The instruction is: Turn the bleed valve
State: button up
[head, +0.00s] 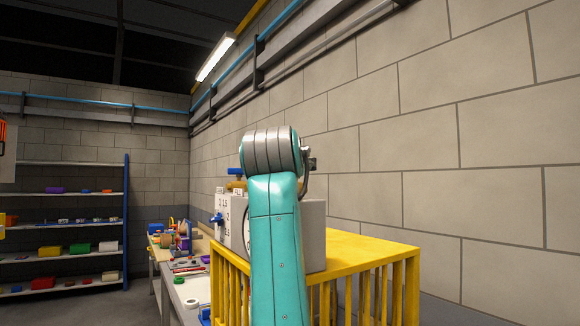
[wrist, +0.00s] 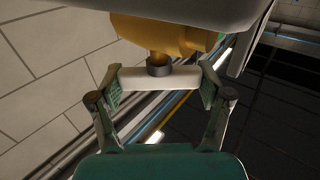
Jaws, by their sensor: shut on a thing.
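In the wrist view my gripper (wrist: 160,88) is shut across the two ends of a white bar-shaped handle (wrist: 136,79). The handle sits on a dark grey collar (wrist: 159,65) below a yellow-brass valve body (wrist: 165,33). A blue tap (head: 217,218) is at the box's left side. My teal arm hides much of the box, and my gripper's fingers cannot be made out there. I cannot tell which head-view fitting is held.
The box stands on a yellow slatted stand (head: 370,246) close to the block wall (head: 420,150). A workbench (head: 190,285) with tools and small parts is to its left. Shelves (head: 65,222) with coloured boxes stand at the far left.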

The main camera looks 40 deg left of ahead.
jog(key=n+g+y, duration=0.5)
jog(key=y, duration=0.1)
jog(key=shift+w+d+g, duration=0.1)
jog(key=shift+g, duration=0.3)
jog(key=shift+n+g+y, duration=0.9)
jog(key=shift+n+g, duration=0.5)
jog(key=shift+g, duration=0.5)
jog(key=o, duration=1.1)
jog(key=v, duration=1.1)
jog(key=shift+s+d+f, duration=0.2)
jog(key=shift+s+d, duration=0.1)
jog(key=shift+d, duration=0.05)
